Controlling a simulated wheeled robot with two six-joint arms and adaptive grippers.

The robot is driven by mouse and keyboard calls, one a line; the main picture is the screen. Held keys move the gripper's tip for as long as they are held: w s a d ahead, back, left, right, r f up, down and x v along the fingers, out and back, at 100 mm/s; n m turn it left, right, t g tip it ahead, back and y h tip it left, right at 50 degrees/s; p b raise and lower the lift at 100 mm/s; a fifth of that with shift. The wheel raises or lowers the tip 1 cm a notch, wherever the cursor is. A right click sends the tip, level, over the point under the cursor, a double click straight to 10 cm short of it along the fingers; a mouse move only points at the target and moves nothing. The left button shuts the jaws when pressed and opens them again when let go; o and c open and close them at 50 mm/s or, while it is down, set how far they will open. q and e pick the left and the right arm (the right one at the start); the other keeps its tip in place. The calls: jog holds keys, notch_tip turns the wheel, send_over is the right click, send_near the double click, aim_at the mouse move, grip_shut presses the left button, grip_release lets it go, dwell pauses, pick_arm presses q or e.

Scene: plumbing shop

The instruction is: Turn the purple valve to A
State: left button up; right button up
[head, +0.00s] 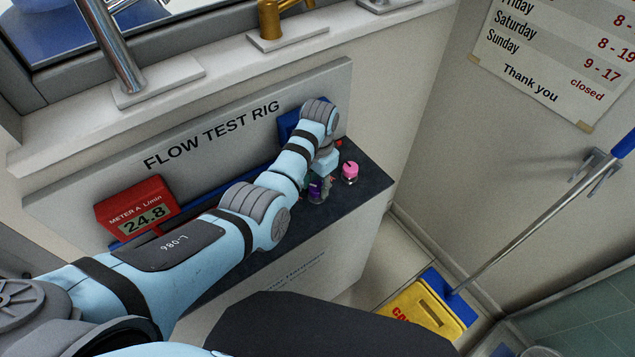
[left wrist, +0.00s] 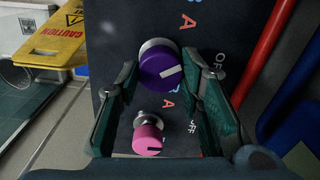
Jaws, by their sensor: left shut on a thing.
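The purple valve (left wrist: 160,66) is a round knob with a white pointer mark, on the dark top of the flow test rig. In the left wrist view the mark points right, roughly toward the white OFF label (left wrist: 219,66); the red letter A (left wrist: 188,22) is above and to the right. My left gripper (left wrist: 163,75) has one finger on each side of the purple knob and is shut on it. In the head view the purple valve (head: 315,188) shows partly below my left wrist. My right gripper is not in view.
A pink valve (head: 350,170) stands close to the purple one. Red meter A (head: 137,210) reads 24.8. A blue box (head: 289,124) is partly behind my arm. A yellow caution sign (head: 425,310) and a mop handle (head: 530,228) are on the right.

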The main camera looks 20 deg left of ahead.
aim_at(318, 186)
pick_arm(q)
jog(key=shift+s+n, duration=0.1)
jog(key=shift+n, duration=0.2)
jog(key=n, duration=0.5)
jog(key=shift+f+n+p, duration=0.1)
jog(key=shift+n+p, duration=0.2)
jog(key=shift+p, duration=0.05)
jog(key=n, duration=0.5)
jog(key=shift+n, duration=0.3)
jog(key=o, duration=1.2)
jog(key=shift+c, duration=0.2)
notch_tip(318, 186, up, 12)
jog(key=shift+d, duration=0.15)
